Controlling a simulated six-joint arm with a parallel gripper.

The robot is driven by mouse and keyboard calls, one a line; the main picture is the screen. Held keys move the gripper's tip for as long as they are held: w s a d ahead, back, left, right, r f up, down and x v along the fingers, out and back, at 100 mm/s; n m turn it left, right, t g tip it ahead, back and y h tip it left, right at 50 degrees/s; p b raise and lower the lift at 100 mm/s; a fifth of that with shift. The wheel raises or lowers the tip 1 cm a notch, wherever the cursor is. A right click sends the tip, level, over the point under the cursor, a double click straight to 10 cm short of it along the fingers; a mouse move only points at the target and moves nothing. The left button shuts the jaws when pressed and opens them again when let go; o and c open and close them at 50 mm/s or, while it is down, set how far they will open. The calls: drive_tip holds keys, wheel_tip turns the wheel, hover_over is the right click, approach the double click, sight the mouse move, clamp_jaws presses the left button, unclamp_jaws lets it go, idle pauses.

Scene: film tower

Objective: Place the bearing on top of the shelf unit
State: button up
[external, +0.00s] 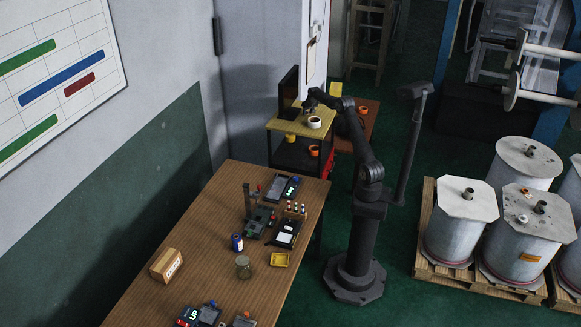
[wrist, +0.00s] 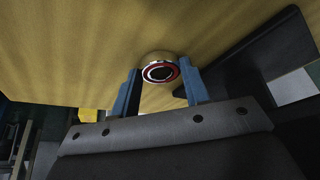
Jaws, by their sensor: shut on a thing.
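The bearing (wrist: 160,72) is a round metal ring with a red band and a dark centre. In the wrist view it sits between the two blue fingers of my gripper (wrist: 160,78), which is shut on it. The shelf unit (external: 287,125) has a yellowish wooden top, which fills much of the wrist view (wrist: 70,45) right by the bearing. I cannot tell whether the bearing touches the top. In the external view my gripper (external: 306,108) is over the shelf unit's top, and the bearing is too small to make out there.
A white round item with a dark centre (external: 314,122) stands on the shelf top near its right front. A dark upright panel (external: 288,88) rises at the back left. An orange item (external: 314,150) is on a lower shelf. The wooden workbench (external: 205,235) with several devices stands in front.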

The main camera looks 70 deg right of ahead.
drive_tip(key=o, duration=1)
drive_tip(key=v, duration=1.2)
drive_tip(key=shift+r, duration=0.1)
